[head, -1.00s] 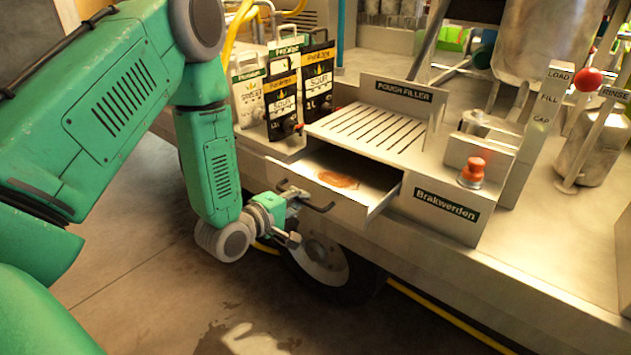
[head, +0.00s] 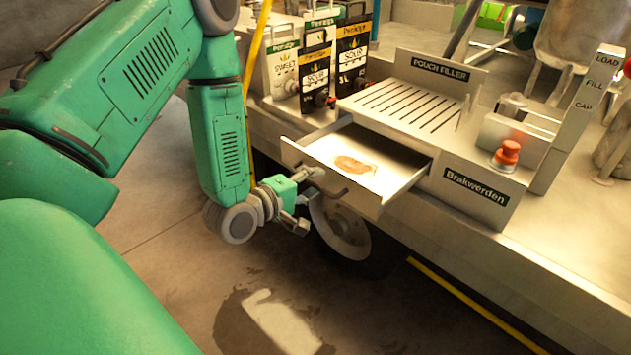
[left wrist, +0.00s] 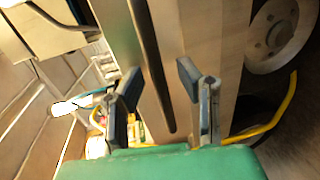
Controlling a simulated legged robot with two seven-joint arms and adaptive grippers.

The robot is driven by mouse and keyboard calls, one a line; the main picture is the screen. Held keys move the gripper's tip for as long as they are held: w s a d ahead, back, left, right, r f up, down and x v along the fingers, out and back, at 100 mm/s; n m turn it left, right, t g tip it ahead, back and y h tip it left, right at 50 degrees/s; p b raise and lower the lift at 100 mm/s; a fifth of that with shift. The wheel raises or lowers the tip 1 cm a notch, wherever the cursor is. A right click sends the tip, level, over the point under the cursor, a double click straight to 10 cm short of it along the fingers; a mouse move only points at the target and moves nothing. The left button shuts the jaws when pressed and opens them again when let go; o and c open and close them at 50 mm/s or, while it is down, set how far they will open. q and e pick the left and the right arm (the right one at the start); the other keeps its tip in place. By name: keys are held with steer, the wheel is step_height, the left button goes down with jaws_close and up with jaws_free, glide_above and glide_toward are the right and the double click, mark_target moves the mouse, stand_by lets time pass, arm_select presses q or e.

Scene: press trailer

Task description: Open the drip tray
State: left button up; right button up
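The drip tray (head: 388,172) is a metal drawer under the slotted pouch filler top (head: 405,105). It stands well out from the housing, with a reddish-brown stain on its floor. Its dark bar handle (head: 334,194) is on the front panel, partly hidden by my gripper. My left gripper (head: 307,199) is just in front of that panel, with its fingers apart. In the left wrist view, the handle (left wrist: 152,65) runs between the two spread fingers of the gripper (left wrist: 160,88), and neither finger visibly clamps it. My right gripper is out of view.
Black and white juice cartons (head: 318,68) stand left of the filler. A red button (head: 508,153) sits on the housing at right. A trailer wheel (head: 340,225) is below the tray. The floor in front is open.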

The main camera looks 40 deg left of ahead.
arm_select(q)
steer(key=v, duration=0.7)
steer(key=shift+a, duration=0.2)
steer(key=shift+f, duration=0.15)
steer(key=s+d+f+m+g+h, duration=0.1)
steer(key=s+d+f+m+g, duration=0.1)
steer(key=d+f+m+g, duration=0.45)
steer(key=s+d+f+m+g+y, duration=0.1)
steer(key=s+f+m+g, duration=0.3)
steer(key=s, duration=0.5)
steer(key=s+d+f+m+g+y, duration=0.1)
steer(key=s+d+f+m+g, duration=0.2)
steer(key=s+f+m, duration=0.4)
step_height(320, 180, down, 3)
steer(key=shift+s+r+g, duration=0.25)
steer(key=shift+s+g, duration=0.5)
steer(key=shift+s, duration=0.35)
steer(key=shift+w, duration=0.1)
